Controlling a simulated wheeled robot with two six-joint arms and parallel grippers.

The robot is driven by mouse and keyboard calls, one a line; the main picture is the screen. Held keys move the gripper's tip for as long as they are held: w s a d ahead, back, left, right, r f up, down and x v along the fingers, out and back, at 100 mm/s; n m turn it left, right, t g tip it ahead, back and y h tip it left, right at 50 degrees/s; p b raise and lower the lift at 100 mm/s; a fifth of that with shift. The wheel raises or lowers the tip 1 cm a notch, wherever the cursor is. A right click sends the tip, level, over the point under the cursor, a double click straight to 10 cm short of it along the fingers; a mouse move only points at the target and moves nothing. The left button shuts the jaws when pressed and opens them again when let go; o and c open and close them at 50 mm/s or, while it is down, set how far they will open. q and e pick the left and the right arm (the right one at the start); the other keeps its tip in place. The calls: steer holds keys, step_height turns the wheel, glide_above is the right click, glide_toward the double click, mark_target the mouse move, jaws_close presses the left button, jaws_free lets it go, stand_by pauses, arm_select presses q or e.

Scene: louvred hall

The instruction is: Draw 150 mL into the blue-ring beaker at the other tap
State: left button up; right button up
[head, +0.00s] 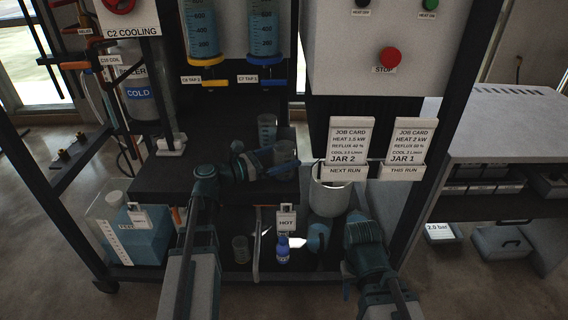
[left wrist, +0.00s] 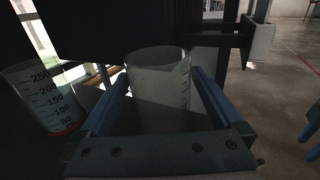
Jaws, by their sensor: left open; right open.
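My left gripper (head: 276,160) is open at the black shelf, its fingers on both sides of a clear beaker (head: 284,150). The left wrist view shows this beaker (left wrist: 160,88) upright between the fingers; its base and any ring are hidden. A second clear beaker (head: 267,130) stands behind it; in the left wrist view a graduated beaker with a red ring (left wrist: 42,98) is at the left. Above hang two columns of blue liquid, over the labels C8 TAP 2 (head: 191,79) and C7 TAP 1 (head: 247,79). My right gripper (head: 355,216) is open, low at the right, away from the beakers.
Job cards for JAR 2 (head: 347,142) and JAR 1 (head: 410,142) stand right of the shelf, above a pale bucket (head: 328,198). Below are a HOT sign (head: 286,222) and a small blue bottle (head: 282,250). A red STOP button (head: 389,58) is on the upper panel.

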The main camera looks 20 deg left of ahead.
arm_select(q)
steer(key=shift+c, duration=0.2)
steer(key=c, duration=1.2)
